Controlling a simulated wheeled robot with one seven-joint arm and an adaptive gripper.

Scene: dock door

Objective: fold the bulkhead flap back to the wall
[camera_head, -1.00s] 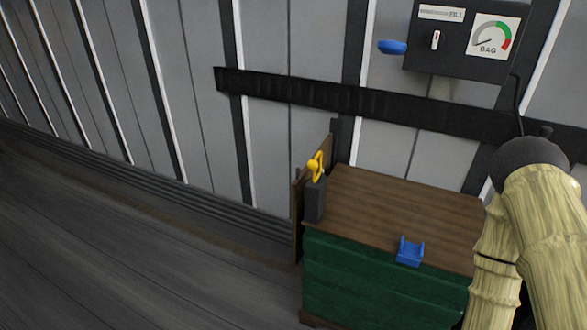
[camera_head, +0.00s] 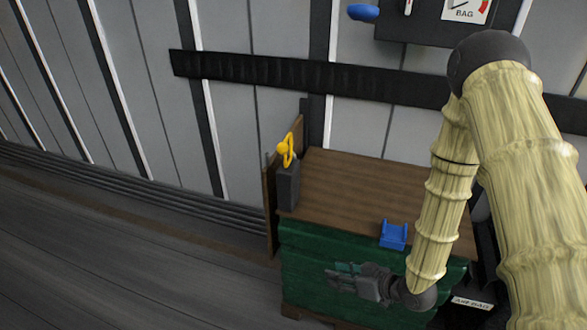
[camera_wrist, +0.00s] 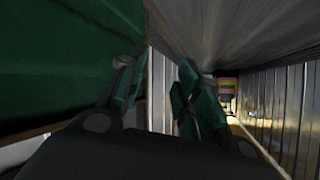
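A narrow upright brown wooden panel (camera_head: 269,208) stands along the left end of a green crate with a brown top; it may be the bulkhead flap, but I cannot tell for sure. A dark grey block (camera_head: 288,188) with a yellow looped handle (camera_head: 285,150) stands beside it at the crate's left end. My gripper (camera_head: 333,278) is in front of the green crate side, below its top, pointing left. In the wrist view its two fingers (camera_wrist: 158,75) are apart with nothing between them. The gripper is to the right of the panel and apart from it.
The green crate (camera_head: 310,252) with its brown top (camera_head: 365,185) stands near the wall. A blue bracket (camera_head: 393,234) sits at the top's front edge. A black rail (camera_head: 270,80) crosses the ribbed wall. A gauge box (camera_head: 430,25) hangs above. The floor (camera_head: 120,250) at left is clear.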

